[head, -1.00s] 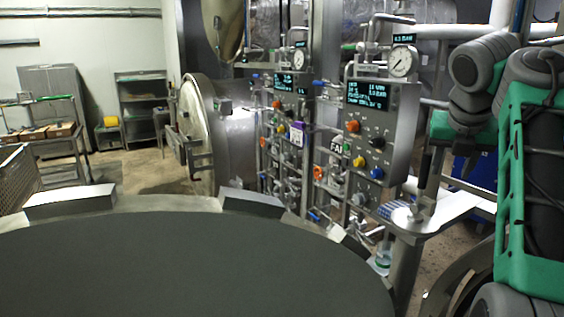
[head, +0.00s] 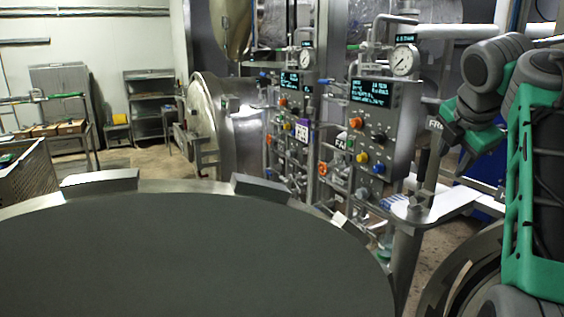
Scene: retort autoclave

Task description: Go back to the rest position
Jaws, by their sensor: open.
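My arm shows at the right edge of the head view, folded, with grey joints and green covers. My gripper (head: 453,138) is at its end, pointing left, small and dark beside a green part. Its jaws are open, and I see nothing held between them. It is in front of the right-hand control panel's side and the pipes behind, apart from them as far as I can tell.
A large dark round surface with a metal rim (head: 200,187) fills the foreground. Control panels (head: 372,120) with gauges, knobs and valves stand right of centre. An open round vessel door (head: 201,115) is behind. A mesh basket (head: 28,172) is at left. Floor shows between.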

